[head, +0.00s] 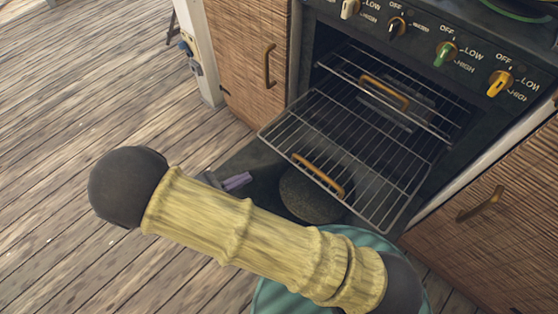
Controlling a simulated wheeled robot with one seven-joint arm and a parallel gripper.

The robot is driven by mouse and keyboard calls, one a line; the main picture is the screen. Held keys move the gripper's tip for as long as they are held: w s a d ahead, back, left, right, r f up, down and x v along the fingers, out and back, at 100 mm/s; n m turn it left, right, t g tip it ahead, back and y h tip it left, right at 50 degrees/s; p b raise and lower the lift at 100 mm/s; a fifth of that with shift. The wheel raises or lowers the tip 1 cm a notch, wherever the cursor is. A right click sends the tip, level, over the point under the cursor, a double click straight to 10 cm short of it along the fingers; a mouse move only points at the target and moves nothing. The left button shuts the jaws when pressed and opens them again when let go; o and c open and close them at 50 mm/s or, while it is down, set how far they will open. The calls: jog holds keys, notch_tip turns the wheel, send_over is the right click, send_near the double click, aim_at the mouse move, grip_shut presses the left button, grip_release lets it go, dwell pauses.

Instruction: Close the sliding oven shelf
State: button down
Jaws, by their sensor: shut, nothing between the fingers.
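The oven (311,42) stands open. A wire oven shelf (345,135) is slid out well past the oven front, with a curved wooden handle (318,176) at its front edge. A second wire shelf sits further in, with its own wooden handle (385,92). My gripper (238,181) shows only in part behind my yellow arm link. My arm hides the area just below the gripper.
Several knobs (445,53) line the panel above the oven. Wooden cabinet doors with handles flank it on the left (248,55) and right (490,215). A dark round object (308,197) shows below the shelf. The plank floor (90,90) at left is mostly clear.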

jog(key=b+x, duration=0.5)
jog(key=x, duration=0.9)
jog(key=shift+b, duration=0.35)
